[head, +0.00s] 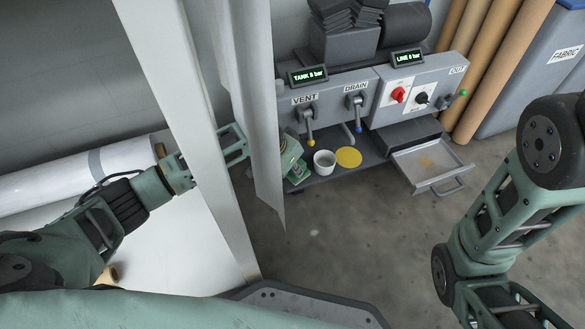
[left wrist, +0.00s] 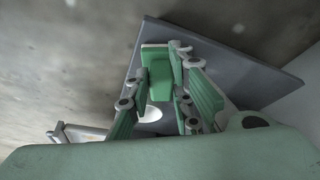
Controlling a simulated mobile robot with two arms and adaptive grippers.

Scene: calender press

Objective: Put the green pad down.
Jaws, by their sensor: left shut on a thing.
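The green pad (left wrist: 158,68) shows in the left wrist view at the fingertips of my left gripper (left wrist: 165,82), which is shut on it. In the head view, my left arm passes behind a pale post and a grey hanging sheet. The left gripper (head: 289,152) comes out beyond the sheet, at the left end of the low dark shelf (head: 322,180). The pad (head: 300,171) shows there as a small bright green patch, partly hidden. Whether it touches the shelf I cannot tell. My right gripper is out of view.
A white cup (head: 324,163) and a yellow disc (head: 348,157) are on the shelf, right of the left gripper. VENT (head: 308,117) and DRAIN (head: 356,105) levers hang above. A grey tray (head: 428,165) juts out at right.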

